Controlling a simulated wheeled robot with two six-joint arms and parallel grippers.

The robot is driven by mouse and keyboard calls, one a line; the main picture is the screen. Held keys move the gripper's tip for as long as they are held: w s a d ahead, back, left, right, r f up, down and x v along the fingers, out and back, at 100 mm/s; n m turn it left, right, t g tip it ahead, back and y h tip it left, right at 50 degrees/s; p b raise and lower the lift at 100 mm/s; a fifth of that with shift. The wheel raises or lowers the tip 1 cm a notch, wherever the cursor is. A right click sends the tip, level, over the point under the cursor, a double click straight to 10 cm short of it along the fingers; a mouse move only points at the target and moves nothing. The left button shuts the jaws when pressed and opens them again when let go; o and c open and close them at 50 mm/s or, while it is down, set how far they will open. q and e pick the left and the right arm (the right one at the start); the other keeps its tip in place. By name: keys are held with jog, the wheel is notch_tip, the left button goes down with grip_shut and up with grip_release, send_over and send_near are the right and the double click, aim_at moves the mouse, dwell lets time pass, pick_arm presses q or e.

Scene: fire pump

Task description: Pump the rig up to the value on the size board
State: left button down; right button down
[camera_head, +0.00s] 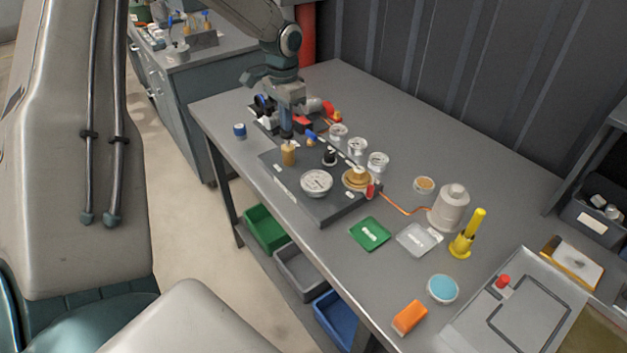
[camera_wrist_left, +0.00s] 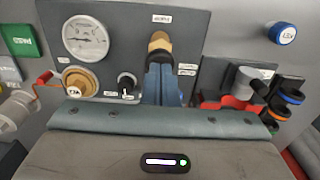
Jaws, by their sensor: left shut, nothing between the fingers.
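The rig is a dark grey panel (camera_head: 310,206) on the workbench, and it also shows in the left wrist view (camera_wrist_left: 120,20). A round white dial gauge (camera_head: 316,182) sits on it, also seen in the wrist view (camera_wrist_left: 86,38). A tan knob-like plunger (camera_head: 288,153) stands beside the gauge. My left gripper (camera_head: 287,132) points down over the plunger, its fingers shut and empty. In the wrist view the plunger (camera_wrist_left: 160,42) shows just beyond the fingertips (camera_wrist_left: 161,66); I cannot tell whether they touch. The gauge reading is too small to read. I cannot identify the size board.
A blue-capped item (camera_head: 239,130) stands at left.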

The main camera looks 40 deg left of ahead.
pick_arm(q)
jog(key=shift+r, duration=0.1)
notch_tip(320, 180, up, 7)
jog(key=p, duration=0.5)
dwell(0.4)
jog(key=shift+a, duration=0.1)
